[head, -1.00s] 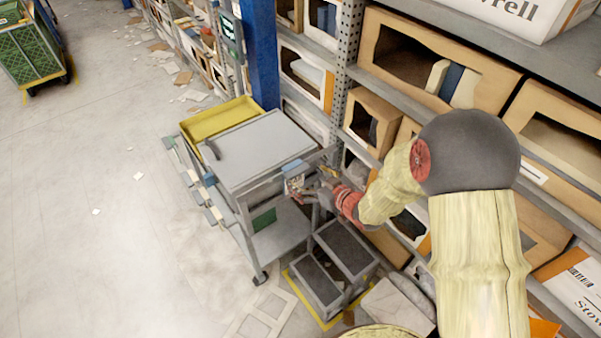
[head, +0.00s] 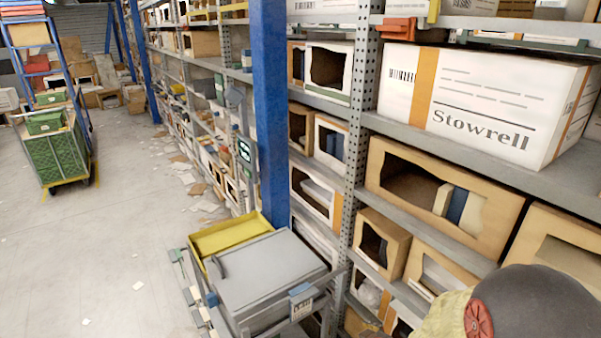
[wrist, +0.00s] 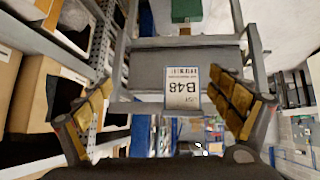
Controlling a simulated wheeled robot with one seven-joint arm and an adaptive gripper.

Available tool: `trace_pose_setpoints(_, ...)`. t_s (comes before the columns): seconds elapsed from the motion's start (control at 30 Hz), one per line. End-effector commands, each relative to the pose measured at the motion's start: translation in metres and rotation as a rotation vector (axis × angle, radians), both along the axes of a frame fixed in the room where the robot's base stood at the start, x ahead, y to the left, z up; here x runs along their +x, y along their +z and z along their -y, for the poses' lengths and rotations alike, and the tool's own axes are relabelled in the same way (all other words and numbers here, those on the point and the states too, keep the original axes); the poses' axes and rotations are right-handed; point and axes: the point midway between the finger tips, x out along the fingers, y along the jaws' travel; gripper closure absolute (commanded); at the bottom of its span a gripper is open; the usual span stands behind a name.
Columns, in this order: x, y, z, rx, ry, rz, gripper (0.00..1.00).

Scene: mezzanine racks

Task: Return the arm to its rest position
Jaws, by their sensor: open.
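My gripper (wrist: 165,105) shows in the wrist view with its two padded fingers spread wide apart and nothing between them. Beyond the fingers is the grey cart (wrist: 185,70), with a white label reading B48 (wrist: 182,88) on its end. In the head view the grey cart (head: 265,270) stands at the lower middle, and its label (head: 301,303) faces toward me. Part of my arm (head: 520,305) shows at the lower right of the head view. My gripper is out of the head view, below its lower edge.
Shelving (head: 353,130) with open-fronted boxes lines the right side. A large white Stowrell box (head: 480,105) sits on an upper shelf. A blue post (head: 268,110) rises behind the cart. A yellow tray (head: 228,233) is at the cart's far end. Open floor (head: 80,250) lies left, with scattered paper.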

Motion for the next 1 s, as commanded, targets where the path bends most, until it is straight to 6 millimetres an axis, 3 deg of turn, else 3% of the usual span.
trace_pose_setpoints(0.07,-0.014,-0.010,0.028,-0.082,-0.071,-0.098,0.07)
trace_pose_setpoints(0.17,-0.035,-0.008,0.061,-0.171,-0.163,-0.214,0.07)
trace_pose_setpoints(0.3,-0.071,0.017,0.094,-0.253,-0.289,-0.358,0.07)
trace_pose_setpoints(0.4,-0.102,0.047,0.107,-0.276,-0.372,-0.451,0.07)
trace_pose_setpoints(0.57,-0.162,0.107,0.103,-0.245,-0.474,-0.575,0.07)
trace_pose_setpoints(0.73,-0.221,0.174,0.074,-0.137,-0.513,-0.607,0.07)
trace_pose_setpoints(0.8,-0.233,0.197,0.064,-0.092,-0.513,-0.569,0.07)
trace_pose_setpoints(1.0,-0.236,0.248,0.054,-0.031,-0.497,-0.395,0.07)
